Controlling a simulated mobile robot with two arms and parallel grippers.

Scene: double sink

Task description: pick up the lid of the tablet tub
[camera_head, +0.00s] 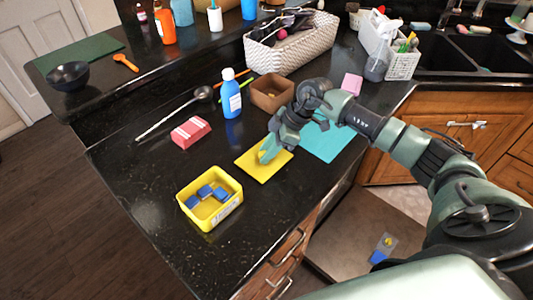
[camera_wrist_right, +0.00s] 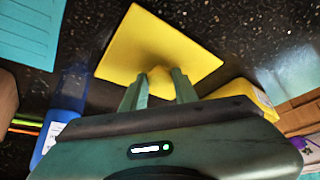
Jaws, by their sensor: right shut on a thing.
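The lid of the tablet tub (camera_head: 251,167) is a flat yellow square near the middle of the counter. It also shows in the wrist view (camera_wrist_right: 150,42), with a small raised knob at its middle. My right gripper (camera_head: 267,156) is over the lid; in the wrist view its two fingers (camera_wrist_right: 160,83) are shut on the knob. Whether the lid rests on the counter or is slightly raised, I cannot tell. The yellow tablet tub (camera_head: 207,216) stands open at the front, with several blue tablets (camera_head: 207,192) inside. My left gripper is not in view.
A blue bottle (camera_head: 231,98) and a brown box (camera_head: 271,92) stand behind the lid. A red-pink block (camera_head: 191,132) and a ladle (camera_head: 172,112) lie to the left. A teal mat (camera_head: 325,142) lies right of the lid. Bare counter surrounds the tub.

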